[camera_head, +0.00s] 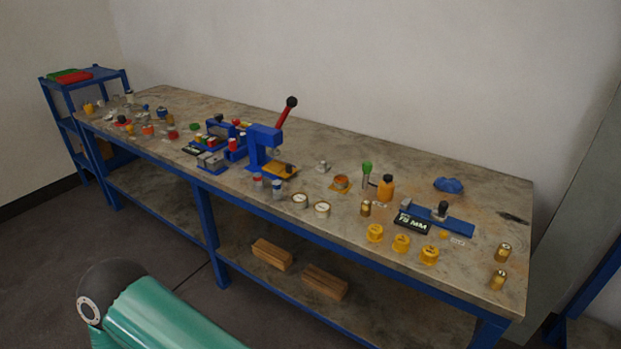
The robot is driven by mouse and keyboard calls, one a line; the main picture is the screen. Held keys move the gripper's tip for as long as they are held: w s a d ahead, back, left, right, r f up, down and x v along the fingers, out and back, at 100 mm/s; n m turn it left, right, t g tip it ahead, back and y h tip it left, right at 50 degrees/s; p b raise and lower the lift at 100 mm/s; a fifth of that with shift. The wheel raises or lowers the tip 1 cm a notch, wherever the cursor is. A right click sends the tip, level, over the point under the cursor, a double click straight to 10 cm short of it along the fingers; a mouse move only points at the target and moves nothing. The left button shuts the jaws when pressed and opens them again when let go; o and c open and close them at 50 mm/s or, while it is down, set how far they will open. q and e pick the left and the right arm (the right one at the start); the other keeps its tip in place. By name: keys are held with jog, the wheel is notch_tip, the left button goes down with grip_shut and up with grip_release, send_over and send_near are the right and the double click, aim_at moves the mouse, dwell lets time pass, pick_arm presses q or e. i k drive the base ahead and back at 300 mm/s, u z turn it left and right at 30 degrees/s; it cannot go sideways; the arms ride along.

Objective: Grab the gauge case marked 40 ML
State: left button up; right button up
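Two small round gauge-like cases with pale faces stand near the front edge of the long workbench (340,160): a left one (300,201) and a right one (322,209). Their markings are too small to read, so I cannot tell which thing bears 40 ML. Three yellow round pieces, a left (375,233), a middle (401,243) and a right one (429,255), sit farther right with unreadable marks. Neither gripper is in view. Only a green arm link of mine shows at the bottom left.
A blue press (262,146) with a red lever stands mid-bench. A black sign (411,223) lies by a blue fixture (455,224) on the right. Brass cylinders (503,252) stand at the right end. Small parts crowd the left end. Wooden blocks (325,282) lie on the lower shelf.

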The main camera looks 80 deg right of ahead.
aim_at(340, 181)
jog(key=u, duration=0.2)
jog(key=i, duration=1)
jog(key=z, duration=3.2)
jog(key=i, duration=1)
jog(key=u, duration=0.2)
jog(key=k, duration=0.9)
jog(key=z, duration=0.15)
jog(key=i, duration=0.45)
jog(key=z, duration=0.05)
